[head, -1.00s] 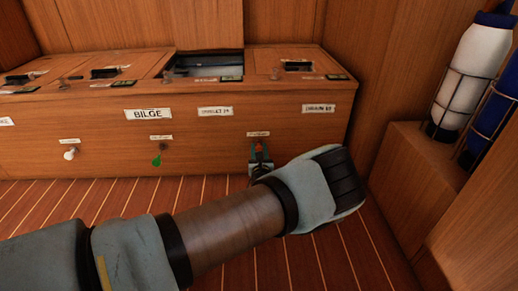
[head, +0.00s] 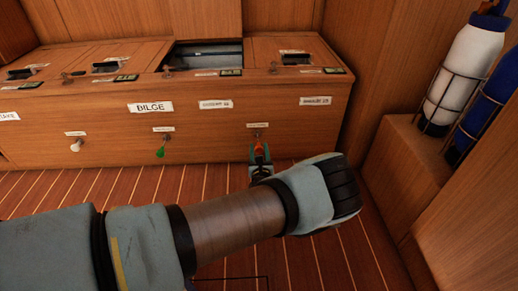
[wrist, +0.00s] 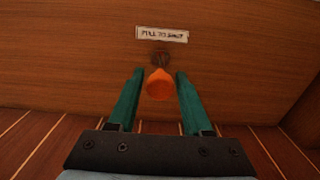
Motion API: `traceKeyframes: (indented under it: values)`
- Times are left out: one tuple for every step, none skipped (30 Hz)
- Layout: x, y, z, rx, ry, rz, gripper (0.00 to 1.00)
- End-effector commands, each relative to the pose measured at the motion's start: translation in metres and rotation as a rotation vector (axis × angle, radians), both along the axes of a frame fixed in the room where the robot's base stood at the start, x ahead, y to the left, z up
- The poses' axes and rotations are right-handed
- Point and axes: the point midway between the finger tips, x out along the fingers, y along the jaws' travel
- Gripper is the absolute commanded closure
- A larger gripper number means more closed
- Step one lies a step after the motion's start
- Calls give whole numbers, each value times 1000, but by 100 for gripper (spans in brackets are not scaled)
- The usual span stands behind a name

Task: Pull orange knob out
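The orange knob (head: 259,149) sits low on the front of the wooden cabinet, under a small white label. In the wrist view the knob (wrist: 160,86) hangs on a short dark stem below a label that seems to read "PULL TO SHUT" (wrist: 162,35). My gripper (wrist: 160,75) is open, with one teal finger on each side of the knob. Narrow gaps show between the fingers and the knob. In the head view my gripper (head: 260,157) is at the knob, and my wrist covers the floor just in front.
A green knob (head: 160,152) and a white knob (head: 76,146) are on the same cabinet front (head: 210,124), to the left. A wooden ledge (head: 405,165) with caged white and blue bottles stands at right. The striped floor is open.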

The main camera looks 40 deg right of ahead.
Motion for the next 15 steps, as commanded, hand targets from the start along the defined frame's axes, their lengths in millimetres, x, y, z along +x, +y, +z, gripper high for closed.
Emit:
traceKeyframes:
  values:
    - [0,0,0,0,0,0,43]
    - [0,0,0,0,0,0,40]
    - [0,0,0,0,0,0,35]
    - [0,0,0,0,0,0,33]
    - [0,0,0,0,0,0,33]
    - [0,0,0,0,0,0,33]
    - [0,0,0,0,0,0,33]
    - [0,0,0,-1,-1,0,33]
    - [0,0,0,-1,-1,0,33]
    - [0,0,1,-1,-1,0,33]
    - [0,0,1,-1,-1,0,33]
    - [-1,0,1,0,0,-1,33]
    - [-2,1,1,0,0,-1,33]
    - [-4,3,2,0,0,-1,33]
    - [-7,5,2,1,1,-2,33]
